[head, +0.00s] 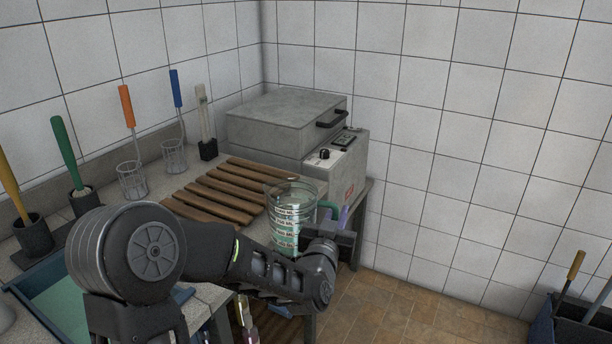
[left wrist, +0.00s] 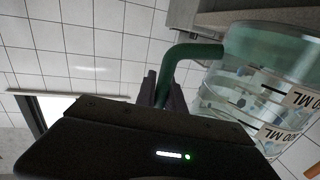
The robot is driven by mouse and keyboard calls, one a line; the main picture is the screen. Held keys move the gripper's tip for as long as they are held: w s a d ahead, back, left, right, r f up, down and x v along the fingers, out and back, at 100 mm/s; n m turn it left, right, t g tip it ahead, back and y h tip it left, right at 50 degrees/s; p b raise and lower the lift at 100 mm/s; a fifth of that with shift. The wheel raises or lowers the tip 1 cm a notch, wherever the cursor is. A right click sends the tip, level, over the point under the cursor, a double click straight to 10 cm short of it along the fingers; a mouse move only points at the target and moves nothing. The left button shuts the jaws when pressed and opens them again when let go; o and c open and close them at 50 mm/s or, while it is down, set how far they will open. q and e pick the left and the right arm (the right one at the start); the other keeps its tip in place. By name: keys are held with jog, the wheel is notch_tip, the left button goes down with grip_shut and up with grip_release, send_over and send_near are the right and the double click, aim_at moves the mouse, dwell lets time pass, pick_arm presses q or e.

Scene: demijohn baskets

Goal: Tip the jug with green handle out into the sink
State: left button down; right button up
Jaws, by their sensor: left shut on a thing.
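The jug (head: 290,222) is clear, with white volume labels and a green handle (head: 328,208). It looks upright in the head view, in front of the slatted wooden rack. My left gripper (head: 343,218) is shut on the green handle, at the jug's right side. The left wrist view shows the handle (left wrist: 188,52) running down between the fingers (left wrist: 163,92), and the labelled wall of the jug (left wrist: 262,95). Small specks show through that wall. A blue-rimmed basin (head: 22,292), green inside, is at the lower left, partly hidden by my arm. My right gripper is out of view.
A grey lidded machine (head: 285,118) stands in the corner behind the wooden rack (head: 215,192). Several long-handled brushes stand in holders along the left wall, with wire baskets (head: 132,180) among them. A dark bin (head: 580,322) is at the lower right. The tiled floor between is clear.

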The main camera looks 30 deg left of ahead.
pick_arm(q)
jog(key=s+d+f+m+h+p, duration=0.2)
jog(key=d+f+h, duration=0.2)
jog(key=d+f, duration=0.5)
jog(key=shift+d+f, duration=0.15)
jog(key=shift+d, duration=0.3)
jog(key=shift+s, duration=0.1)
